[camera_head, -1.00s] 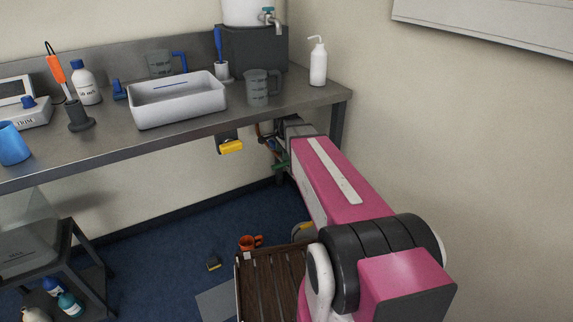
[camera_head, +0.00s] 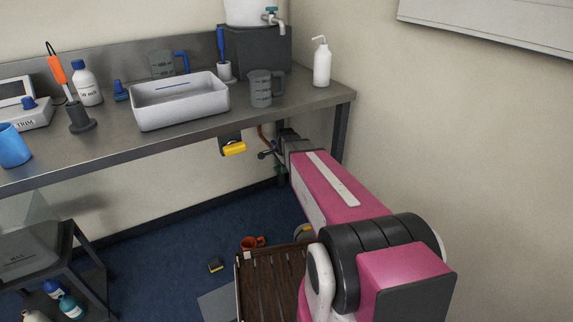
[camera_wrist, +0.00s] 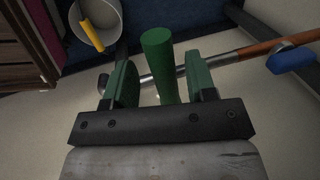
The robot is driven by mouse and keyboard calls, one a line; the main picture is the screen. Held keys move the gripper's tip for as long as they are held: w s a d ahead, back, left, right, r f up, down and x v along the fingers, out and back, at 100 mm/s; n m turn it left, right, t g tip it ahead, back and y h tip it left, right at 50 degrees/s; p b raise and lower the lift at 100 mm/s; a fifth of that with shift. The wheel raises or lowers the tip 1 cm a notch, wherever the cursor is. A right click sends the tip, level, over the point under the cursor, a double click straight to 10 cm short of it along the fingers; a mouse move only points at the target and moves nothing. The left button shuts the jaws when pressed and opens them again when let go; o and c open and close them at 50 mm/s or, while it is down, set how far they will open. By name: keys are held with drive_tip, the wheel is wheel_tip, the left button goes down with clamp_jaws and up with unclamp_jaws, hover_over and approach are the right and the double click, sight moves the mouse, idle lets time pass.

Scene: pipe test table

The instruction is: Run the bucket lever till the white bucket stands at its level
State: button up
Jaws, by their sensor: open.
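My gripper (camera_wrist: 160,78) is open in the wrist view, with one green finger on each side of a green cylindrical grip (camera_wrist: 158,52). I cannot tell if this grip is the bucket lever. A pale round bucket (camera_wrist: 112,14) shows at the top left of the wrist view, with a yellow bar (camera_wrist: 92,36) across its near edge. In the head view my gripper is under the bench's right end, small and partly hidden by my pink arm.
A metal and copper-coloured pipe (camera_wrist: 268,48) with a blue handle (camera_wrist: 291,60) runs behind the fingers. A yellow handle (camera_head: 234,148) hangs under the bench front. A wall is close on the right.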

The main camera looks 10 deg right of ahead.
drive_tip(key=shift+w+a, duration=0.1)
clamp_jaws()
drive_tip(key=s+n, duration=0.1)
drive_tip(key=s+d+n, duration=0.1)
drive_tip(key=n, duration=0.1)
drive_tip(key=shift+y, duration=0.3)
drive_tip(key=shift+d+n, duration=0.1)
drive_tip(key=shift+n, duration=0.2)
drive_tip(key=shift+s+d+n+g+y, duration=0.15)
drive_tip(key=shift+s+d+n, duration=0.3)
drive_tip(key=shift+n, duration=0.4)
drive_tip(key=shift+s+d+n+g+y, duration=0.15)
drive_tip(key=shift+s+d+n, duration=0.25)
drive_tip(key=shift+n, duration=0.45)
drive_tip(key=shift+o, duration=0.5)
unclamp_jaws()
drive_tip(key=shift+r, duration=0.1)
